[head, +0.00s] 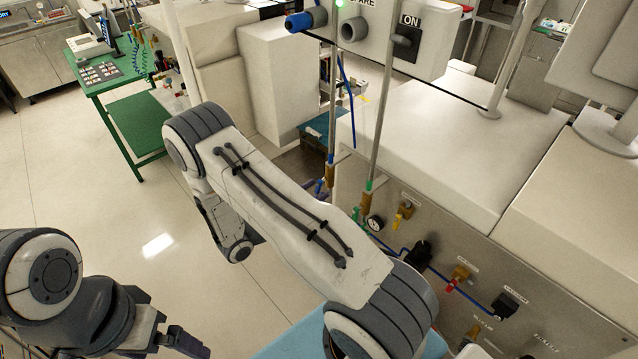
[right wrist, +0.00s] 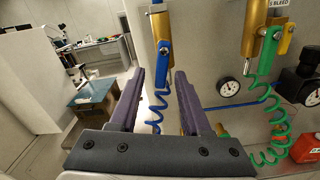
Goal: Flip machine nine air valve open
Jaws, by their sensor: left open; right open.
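Two brass air valves hang on vertical pipes by the machine's front. One has a blue lever or fitting and a coiled blue hose; it shows in the head view (head: 330,172) and right wrist view (right wrist: 161,30). The other, with a green fitting and coiled green hose, is further right (right wrist: 254,35). No machine number is readable. My right gripper (right wrist: 158,73) is open and empty, its fingertips either side of the blue-fitted valve's lower end in the picture; contact cannot be told. My right arm mostly hides it in the head view. My left gripper (head: 184,342) is open at the lower left.
The steel front panel (head: 520,325) carries several knobs and small valves. A control box (head: 440,45) marked ON is above. A green table (head: 120,75) stands back left; floor between is clear.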

